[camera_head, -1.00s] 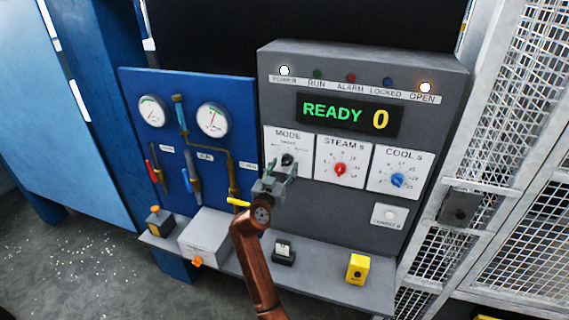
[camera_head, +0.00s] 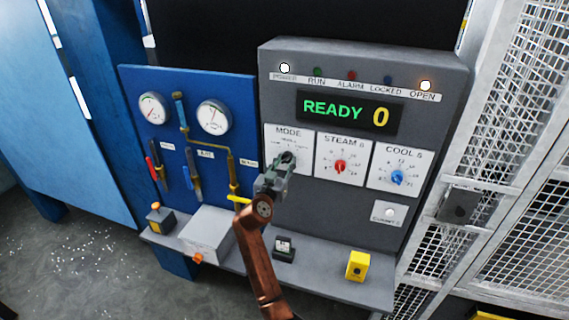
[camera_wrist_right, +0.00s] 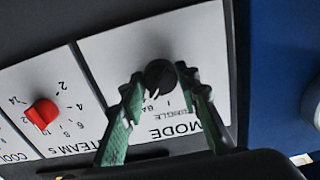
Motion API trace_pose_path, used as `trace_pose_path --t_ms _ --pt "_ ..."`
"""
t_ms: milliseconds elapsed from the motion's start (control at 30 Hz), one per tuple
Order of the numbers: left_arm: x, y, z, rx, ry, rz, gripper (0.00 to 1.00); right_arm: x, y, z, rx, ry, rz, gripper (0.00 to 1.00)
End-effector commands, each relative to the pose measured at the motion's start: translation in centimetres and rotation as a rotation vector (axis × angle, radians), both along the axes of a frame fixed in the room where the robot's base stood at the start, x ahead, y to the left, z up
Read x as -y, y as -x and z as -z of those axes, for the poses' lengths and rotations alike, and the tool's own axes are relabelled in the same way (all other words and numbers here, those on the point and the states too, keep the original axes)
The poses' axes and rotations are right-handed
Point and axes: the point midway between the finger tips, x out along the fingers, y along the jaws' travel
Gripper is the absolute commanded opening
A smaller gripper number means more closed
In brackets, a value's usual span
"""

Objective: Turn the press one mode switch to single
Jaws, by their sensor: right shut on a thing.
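The mode switch is a black knob (camera_wrist_right: 160,74) on the white MODE plate (camera_head: 276,137) of the grey press panel. In the right wrist view its label reads SINGLE near the knob, and the plate appears upside down. My right gripper (camera_head: 287,160) is at the knob, with its green fingers on either side of it. It is shut on the knob, and the fingers hide part of it in the head view. I cannot tell exactly which mark the knob points at. My left gripper is not in view.
A red STEAM knob (camera_head: 340,167) and a blue COOL knob (camera_head: 398,178) are to the right. A shelf below holds a yellow box (camera_head: 357,266).

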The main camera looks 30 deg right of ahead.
Motion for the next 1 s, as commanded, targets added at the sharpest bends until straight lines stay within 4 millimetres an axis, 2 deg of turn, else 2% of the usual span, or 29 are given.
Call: trace_pose_path --t_ms 467,1000 --pt "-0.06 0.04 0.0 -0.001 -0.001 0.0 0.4 0.07 0.03 0.02 -0.071 0.06 0.001 0.06" --pt "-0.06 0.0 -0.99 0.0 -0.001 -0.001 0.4 0.13 0.11 -0.24 -0.4 0.343 0.001 0.06"
